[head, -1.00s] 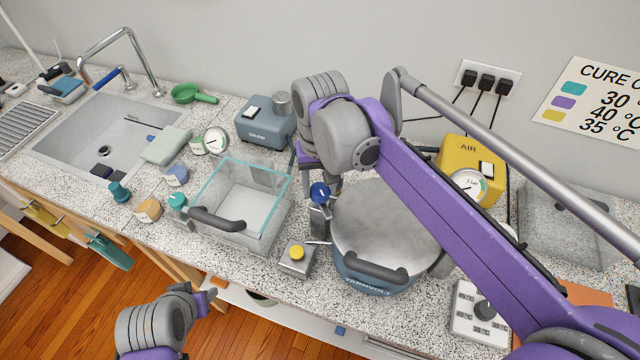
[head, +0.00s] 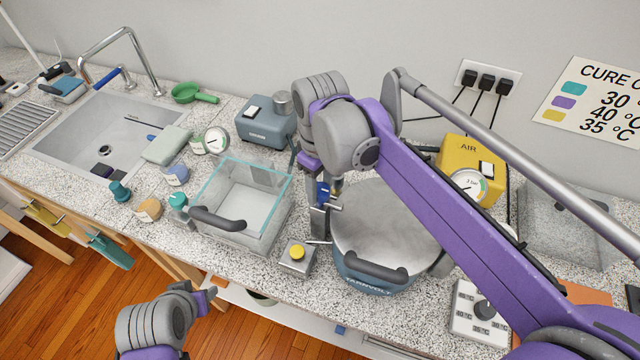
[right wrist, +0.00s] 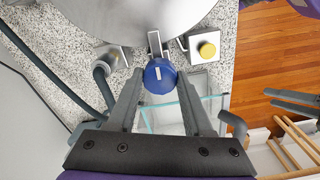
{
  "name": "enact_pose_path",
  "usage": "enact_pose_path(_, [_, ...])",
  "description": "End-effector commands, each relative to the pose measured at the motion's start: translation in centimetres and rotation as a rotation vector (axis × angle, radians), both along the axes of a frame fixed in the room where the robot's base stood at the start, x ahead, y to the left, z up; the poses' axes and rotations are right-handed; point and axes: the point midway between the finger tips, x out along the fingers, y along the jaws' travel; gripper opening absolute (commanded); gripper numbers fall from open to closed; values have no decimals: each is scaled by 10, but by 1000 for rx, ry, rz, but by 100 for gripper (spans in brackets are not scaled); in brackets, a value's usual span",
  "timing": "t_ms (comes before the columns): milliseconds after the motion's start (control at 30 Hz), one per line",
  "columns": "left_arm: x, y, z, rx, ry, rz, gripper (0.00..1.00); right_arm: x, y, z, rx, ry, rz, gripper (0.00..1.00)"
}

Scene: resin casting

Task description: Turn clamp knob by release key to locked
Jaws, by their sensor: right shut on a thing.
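The blue clamp knob (head: 323,190) sits on a metal bracket at the left edge of the round pot's lid. It shows in the right wrist view (right wrist: 159,74) with a white mark on its face. My right gripper (right wrist: 160,82) has a finger on each side of the knob and is shut on it; in the head view the gripper (head: 325,200) partly covers it. The yellow release key (head: 297,252) is on a small metal box in front, left of the pot; it also shows in the right wrist view (right wrist: 207,50). My left gripper (head: 205,299) is empty in front of the counter, its jaw gap unclear.
The pot (head: 375,280) has a grey lid and a dark handle. A clear glass-walled box (head: 262,238) with a handle stands left of the knob. A blue-grey pump (head: 266,124) and a yellow air unit (head: 470,150) stand behind. A dial box (head: 480,318) is at right.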

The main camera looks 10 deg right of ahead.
Motion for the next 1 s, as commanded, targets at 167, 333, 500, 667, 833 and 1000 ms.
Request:
enact_pose_path(167, [0,0,0,0,0,0,50,-1,0,-1,0,2,41,0])
enact_pose_path(333, [0,0,0,0,0,0,50,-1,0,-1,0,2,56,0])
enact_pose_path(500, [0,0,0,0,0,0,50,-1,0,-1,0,2,57,0])
enact_pose_path(667, [0,0,0,0,0,0,50,-1,0,-1,0,2,57,0])
enact_pose_path(833, [0,0,0,0,0,0,50,-1,0,-1,0,1,56,81])
enact_pose_path(1000, [0,0,0,0,0,0,50,0,0,-1,-1,1,55,81])
